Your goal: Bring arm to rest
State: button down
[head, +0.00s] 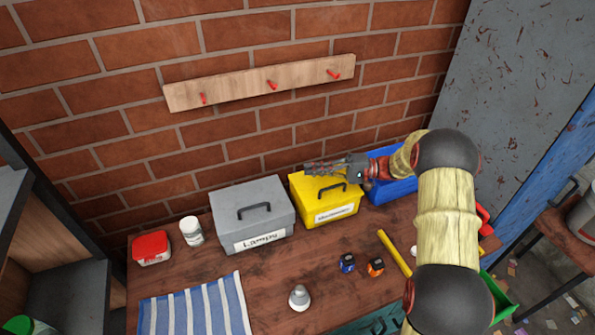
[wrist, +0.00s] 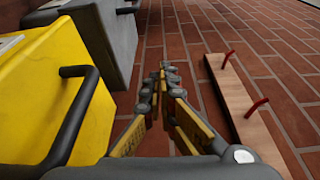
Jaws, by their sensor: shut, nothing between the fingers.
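My arm reaches up from the lower right in the head view and bends left over the workbench (head: 290,268). My gripper (head: 308,168) is shut and empty. It hangs above the back of the yellow box (head: 315,213), near the brick wall. In the wrist view my gripper (wrist: 163,75) shows its fingers together, with the yellow box (wrist: 35,85) on the left. The grey box (wrist: 108,40) lies farther ahead on the left, and the wooden peg rail (wrist: 240,115) is on the right.
A grey lidded box (head: 252,215) and a blue bin (head: 392,188) flank the yellow box. A striped cloth (head: 195,308), white jar (head: 191,231), red-lidded tub (head: 151,248), small cubes (head: 347,263) and a yellow bar (head: 394,252) lie on the bench. The peg rail (head: 235,85) hangs above.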

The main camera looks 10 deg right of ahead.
jog(key=d, duration=0.5)
jog(key=shift+s+d, duration=0.35)
jog(key=s+a+r+n+g+h, duration=0.1)
jog(key=s+a+r+g+h, duration=0.1)
jog(key=s+a+r+h, duration=0.45)
jog(key=s+a+r+g+h, duration=0.1)
jog(key=s+a+r+h, duration=0.15)
jog(key=s, duration=0.75)
jog(key=s+d+r+t+h, duration=0.1)
jog(key=s+t+h, duration=0.1)
jog(key=s, duration=0.4)
jog(key=s+d+r+t+h, duration=0.1)
jog(key=s+d+t+h, duration=0.1)
jog(key=s, duration=0.5)
jog(key=s+d+r+n+t+h, duration=0.1)
jog(key=s+d+r+t+h, duration=0.1)
jog(key=s+h, duration=0.2)
jog(key=shift+s+d+h, duration=0.25)
jog(key=shift+s+h, duration=0.05)
jog(key=shift+s, duration=0.9)
